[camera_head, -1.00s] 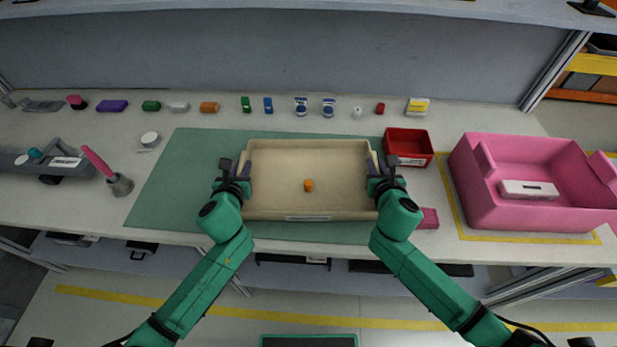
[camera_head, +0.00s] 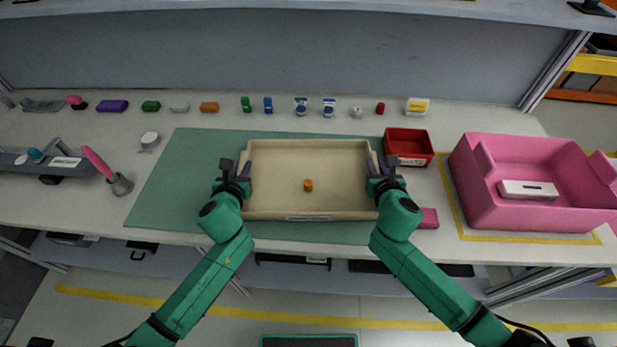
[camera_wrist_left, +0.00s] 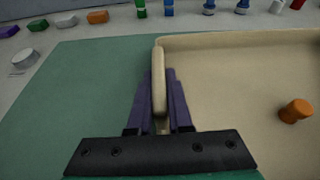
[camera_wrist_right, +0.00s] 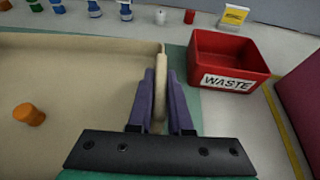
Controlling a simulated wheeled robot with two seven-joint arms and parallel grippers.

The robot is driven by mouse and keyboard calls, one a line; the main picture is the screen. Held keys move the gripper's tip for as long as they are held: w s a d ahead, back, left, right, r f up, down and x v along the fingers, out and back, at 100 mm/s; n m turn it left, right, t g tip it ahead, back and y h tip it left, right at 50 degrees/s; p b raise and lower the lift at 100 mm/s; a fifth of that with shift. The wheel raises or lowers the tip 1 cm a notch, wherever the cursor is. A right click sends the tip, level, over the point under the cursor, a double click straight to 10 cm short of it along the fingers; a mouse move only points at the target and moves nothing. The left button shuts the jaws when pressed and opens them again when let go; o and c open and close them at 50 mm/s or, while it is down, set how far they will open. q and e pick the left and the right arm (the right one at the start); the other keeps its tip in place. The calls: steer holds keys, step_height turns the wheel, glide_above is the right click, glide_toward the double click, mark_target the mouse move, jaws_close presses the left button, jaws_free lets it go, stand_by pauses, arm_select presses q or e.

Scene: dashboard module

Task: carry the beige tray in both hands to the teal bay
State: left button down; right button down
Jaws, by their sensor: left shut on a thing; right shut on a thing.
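The beige tray (camera_head: 340,160) is over the green mat (camera_head: 175,190) in the middle of the bench. An orange cylinder (camera_head: 308,186) stands on its floor. My left gripper (camera_head: 240,172) is shut on the tray's left wall; the left wrist view shows the wall (camera_wrist_left: 159,85) between its purple fingers. My right gripper (camera_head: 376,172) is shut on the right wall, which also shows in the right wrist view (camera_wrist_right: 160,90). I cannot tell whether the tray touches the mat. I see no bay that is clearly teal.
A red bin (camera_head: 408,142) marked WASTE stands close to the tray's right. A pink bin (camera_head: 530,185) holding a white box (camera_head: 528,190) stands further right. A pink block (camera_head: 428,218) lies near my right wrist. Several small items line the back.

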arm_select(q)
steer(key=shift+r, duration=0.1)
arm_select(e)
steer(key=shift+r, duration=0.1)
stand_by(0.4)
